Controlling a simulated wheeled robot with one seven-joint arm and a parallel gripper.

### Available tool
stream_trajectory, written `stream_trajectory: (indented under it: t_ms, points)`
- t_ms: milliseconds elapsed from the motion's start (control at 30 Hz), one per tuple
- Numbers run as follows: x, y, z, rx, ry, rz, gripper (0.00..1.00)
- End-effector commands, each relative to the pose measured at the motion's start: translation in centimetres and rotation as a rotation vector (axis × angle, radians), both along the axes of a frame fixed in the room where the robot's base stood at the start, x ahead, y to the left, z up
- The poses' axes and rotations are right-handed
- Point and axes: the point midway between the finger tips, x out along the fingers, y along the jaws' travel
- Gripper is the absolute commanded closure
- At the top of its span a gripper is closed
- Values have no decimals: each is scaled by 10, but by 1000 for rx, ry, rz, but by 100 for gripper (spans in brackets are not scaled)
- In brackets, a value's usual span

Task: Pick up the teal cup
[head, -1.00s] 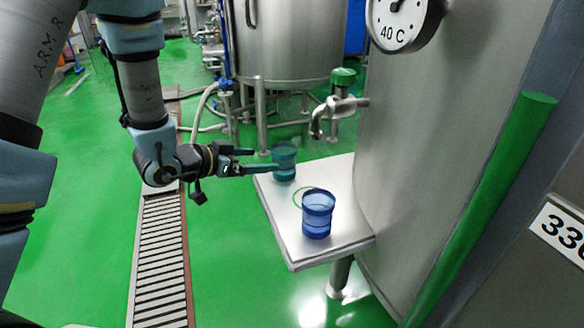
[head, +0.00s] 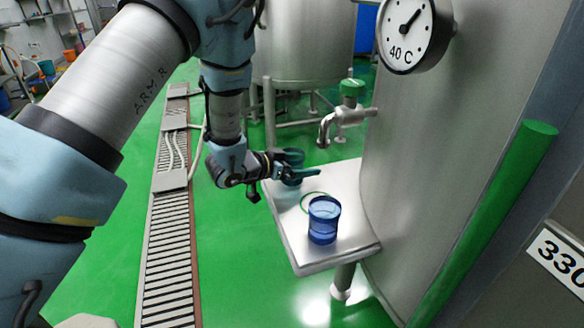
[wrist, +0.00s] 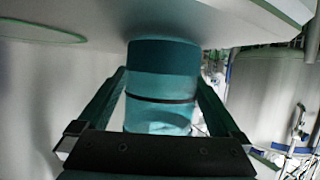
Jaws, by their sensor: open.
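The teal cup (head: 292,159) stands near the far left edge of the steel shelf, partly hidden behind my gripper in the head view. My gripper (head: 300,173) is at the cup, reaching in from the left. In the wrist view the cup (wrist: 162,85) fills the space between the two teal fingers of my gripper (wrist: 160,95). One finger is on each side of it, and the jaws are open. I cannot tell whether either finger touches the cup.
A blue cup (head: 323,220) stands on the steel shelf (head: 300,248) nearer the front. A green ring (head: 314,202) lies behind it. A tap with a green knob (head: 350,100) is above the shelf's far end. The tank wall (head: 420,150) closes the right side.

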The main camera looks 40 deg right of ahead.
Motion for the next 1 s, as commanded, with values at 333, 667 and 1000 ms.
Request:
stream_trajectory:
  t_ms: [333,667,1000]
  points:
    - [0,0,0,0,0,1,17]
    - [0,0,0,1,0,1,54]
    - [0,0,0,0,0,1,82]
